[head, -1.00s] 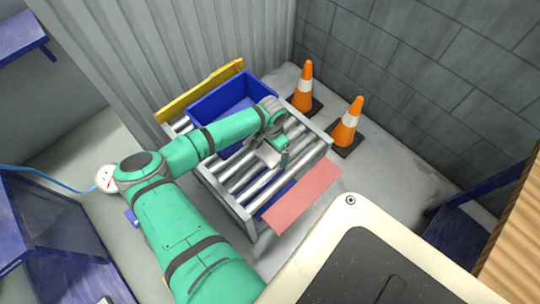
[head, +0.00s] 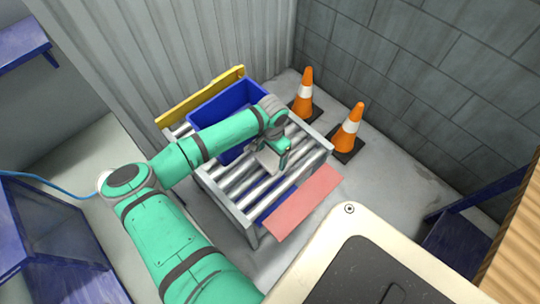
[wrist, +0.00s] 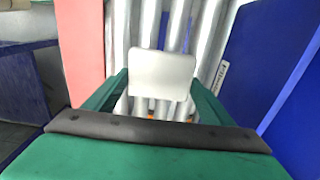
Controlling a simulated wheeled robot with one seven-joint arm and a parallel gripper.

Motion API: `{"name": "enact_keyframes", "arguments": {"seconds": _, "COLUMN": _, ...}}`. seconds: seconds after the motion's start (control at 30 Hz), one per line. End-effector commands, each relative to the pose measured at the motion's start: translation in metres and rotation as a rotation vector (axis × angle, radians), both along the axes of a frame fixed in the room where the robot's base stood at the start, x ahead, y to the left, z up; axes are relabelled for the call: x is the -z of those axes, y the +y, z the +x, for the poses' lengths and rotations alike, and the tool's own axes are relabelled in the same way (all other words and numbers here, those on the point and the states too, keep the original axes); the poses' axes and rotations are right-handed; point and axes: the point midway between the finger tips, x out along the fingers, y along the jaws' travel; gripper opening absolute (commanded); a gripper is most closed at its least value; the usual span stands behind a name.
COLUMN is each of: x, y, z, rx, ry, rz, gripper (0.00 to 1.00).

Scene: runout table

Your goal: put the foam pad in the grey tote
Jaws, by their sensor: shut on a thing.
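A pale grey-white flat pad, which I take for the foam pad (wrist: 162,75), is held between the green fingers of my gripper (wrist: 158,90). In the head view my gripper (head: 276,150) points down above the rollers, with the pad (head: 268,161) partly hidden by it. No grey tote shows. A blue tote (head: 225,104) stands on the rollers just behind and left of my gripper, partly covered by my arm. The pad is outside this tote. A blue wall (wrist: 292,75), likely the tote's, fills the right of the wrist view.
The roller table (head: 240,188) has bare rollers in front of the tote. A yellow bar (head: 200,97) runs along its back edge. A pink strip (head: 303,202) lies along its front right side. Two orange cones (head: 305,95) (head: 348,132) stand to the right.

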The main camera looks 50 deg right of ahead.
Motion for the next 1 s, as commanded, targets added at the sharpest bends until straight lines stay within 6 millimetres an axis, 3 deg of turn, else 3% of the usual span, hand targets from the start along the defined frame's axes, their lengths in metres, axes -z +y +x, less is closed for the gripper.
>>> {"name": "enact_keyframes", "arguments": {"seconds": 0.17, "x": -0.042, "y": 0.022, "z": -0.027, "rx": 0.003, "ry": 0.001, "rz": -0.004, "gripper": 0.53}}
{"name": "enact_keyframes", "arguments": {"seconds": 0.4, "x": -0.063, "y": 0.06, "z": -0.064, "rx": -0.002, "ry": 0.001, "rz": -0.003, "gripper": 0.53}}
{"name": "enact_keyframes", "arguments": {"seconds": 0.7, "x": -0.077, "y": 0.082, "z": -0.086, "rx": -0.005, "ry": 0.0, "rz": -0.001, "gripper": 0.53}}
{"name": "enact_keyframes", "arguments": {"seconds": 1.0, "x": -0.079, "y": 0.085, "z": -0.088, "rx": -0.007, "ry": 0.0, "rz": -0.001, "gripper": 0.53}}
